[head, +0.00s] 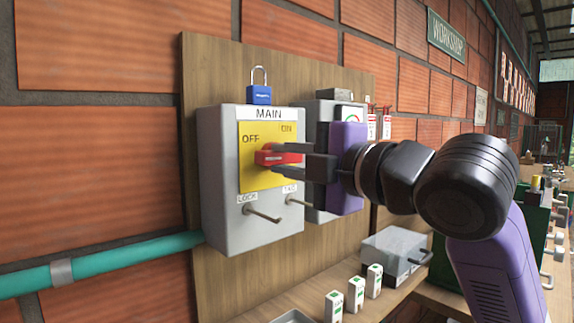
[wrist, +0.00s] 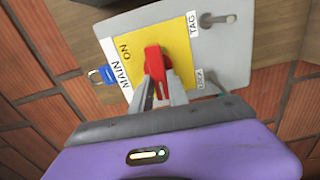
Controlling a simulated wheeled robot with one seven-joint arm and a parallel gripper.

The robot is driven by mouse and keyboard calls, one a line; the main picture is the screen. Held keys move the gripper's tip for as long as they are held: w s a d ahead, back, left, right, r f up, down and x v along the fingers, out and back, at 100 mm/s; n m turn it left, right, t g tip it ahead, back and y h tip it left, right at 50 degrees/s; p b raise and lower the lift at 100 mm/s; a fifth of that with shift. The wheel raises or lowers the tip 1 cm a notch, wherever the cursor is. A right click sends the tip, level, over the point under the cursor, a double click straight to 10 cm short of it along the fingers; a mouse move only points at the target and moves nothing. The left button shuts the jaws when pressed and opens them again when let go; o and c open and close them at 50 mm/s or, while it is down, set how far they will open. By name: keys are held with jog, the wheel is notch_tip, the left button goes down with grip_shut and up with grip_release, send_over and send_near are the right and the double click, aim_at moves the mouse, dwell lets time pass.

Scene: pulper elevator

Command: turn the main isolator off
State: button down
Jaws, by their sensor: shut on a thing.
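The main isolator is a grey box (head: 222,190) on a wooden board, labelled MAIN, with a yellow plate (head: 254,177) marked OFF at upper left and ON at upper right. Its red handle (head: 270,157) lies roughly level across the plate in the head view; which mark it points to I cannot tell. My gripper (head: 292,158) comes from the right and is shut on the handle, one finger above and one below. In the wrist view the red handle (wrist: 153,62) sits between my fingertips (wrist: 160,88); the OFF mark is hidden there.
A blue padlock (head: 259,95) stands on top of the box. LOCK and TAG pegs (head: 262,213) stick out below the plate. A second grey box is partly behind my gripper. A grey metal box (head: 390,255) and several small white-green items (head: 355,292) are on the shelf below.

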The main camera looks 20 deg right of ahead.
jog(key=shift+f+n, duration=0.1)
jog(key=shift+n, duration=0.2)
dwell(0.4)
jog(key=c, duration=1.3)
grip_release()
jog(key=shift+b+v, duration=0.4)
jog(key=shift+v, duration=3.55)
